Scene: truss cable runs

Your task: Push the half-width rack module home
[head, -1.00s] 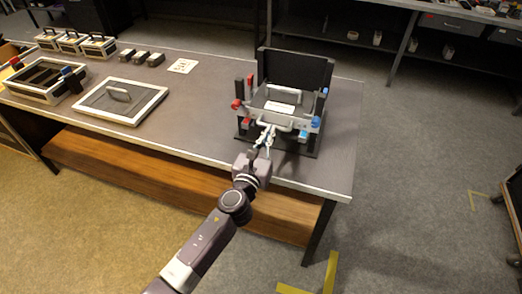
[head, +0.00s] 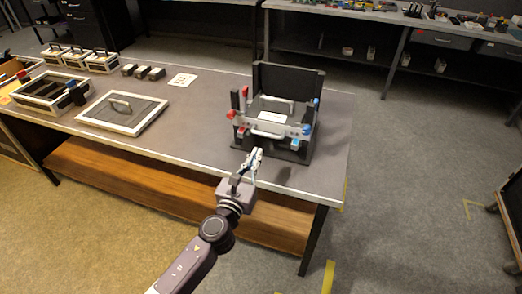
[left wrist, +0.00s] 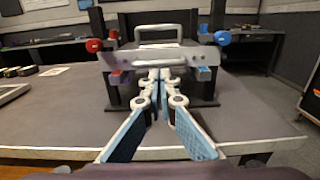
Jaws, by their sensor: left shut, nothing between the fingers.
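The rack module (head: 271,117), a grey unit with a white label and pale handles, sits in a black rack frame (head: 290,78) with a tall back plate. Its grey front bar (left wrist: 125,62) crosses the left wrist view, with a pale handle (left wrist: 158,28) above it. Red knobs (left wrist: 93,45) are on the left and blue knobs (left wrist: 222,38) on the right. My left gripper (head: 254,157) is shut and empty, in front of the module and apart from it in the head view. Its closed fingertips (left wrist: 160,78) overlap the bar in the left wrist view. My right gripper is not in view.
The rack stands near the right end of the grey table (head: 205,120). A framed panel with a handle (head: 122,112), an open case (head: 48,92), small dark blocks (head: 142,72) and a white card (head: 183,80) lie to the left. The table between panel and rack is clear.

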